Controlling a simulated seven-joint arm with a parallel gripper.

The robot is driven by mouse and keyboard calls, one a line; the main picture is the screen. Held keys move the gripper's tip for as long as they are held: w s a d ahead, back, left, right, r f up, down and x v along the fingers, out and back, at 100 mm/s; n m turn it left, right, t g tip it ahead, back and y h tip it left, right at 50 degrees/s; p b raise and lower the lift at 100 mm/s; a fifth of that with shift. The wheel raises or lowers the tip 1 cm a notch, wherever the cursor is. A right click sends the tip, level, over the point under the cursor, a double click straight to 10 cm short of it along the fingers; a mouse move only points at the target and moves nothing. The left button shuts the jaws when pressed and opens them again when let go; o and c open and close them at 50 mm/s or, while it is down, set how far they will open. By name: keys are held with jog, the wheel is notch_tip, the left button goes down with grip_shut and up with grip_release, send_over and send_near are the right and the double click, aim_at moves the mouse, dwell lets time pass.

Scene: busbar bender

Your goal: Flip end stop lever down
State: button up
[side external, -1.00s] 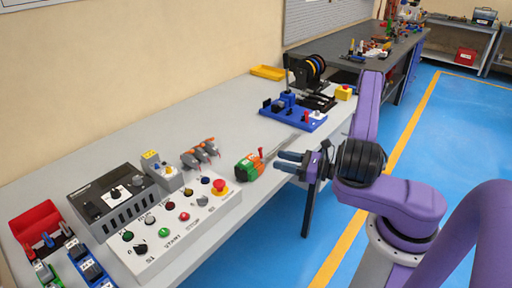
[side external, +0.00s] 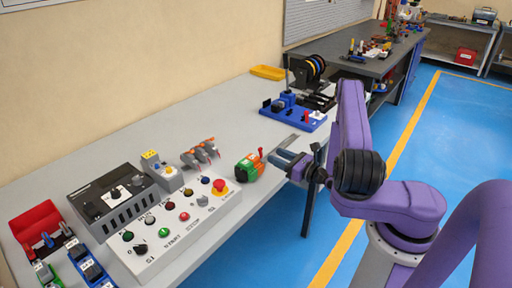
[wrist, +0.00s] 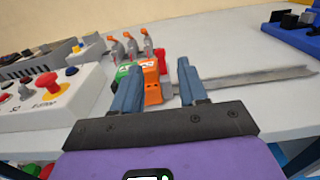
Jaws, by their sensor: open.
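A green and orange block (side external: 248,168) with an upright red lever (side external: 260,152) stands at the bench's front edge. I take this red lever for the end stop lever. In the wrist view the orange part (wrist: 151,82) shows between my finger lines, and a red piece (wrist: 161,61) shows behind it. My gripper (side external: 278,158) is open and empty, just right of the block, fingers pointing at it. The fingers (wrist: 158,68) also show in the wrist view. I cannot tell whether they touch the block.
A metal strip (wrist: 255,77) runs right from the block. Left stands a control box (side external: 175,225) with a red mushroom button (side external: 220,186). Several orange-handled clamps (side external: 200,152) stand behind. A blue-based device (side external: 308,122) is farther back. The bench middle is clear.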

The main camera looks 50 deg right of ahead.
aim_at(261, 149)
jog(key=w, duration=1)
jog(key=shift+c, duration=0.3)
grip_shut()
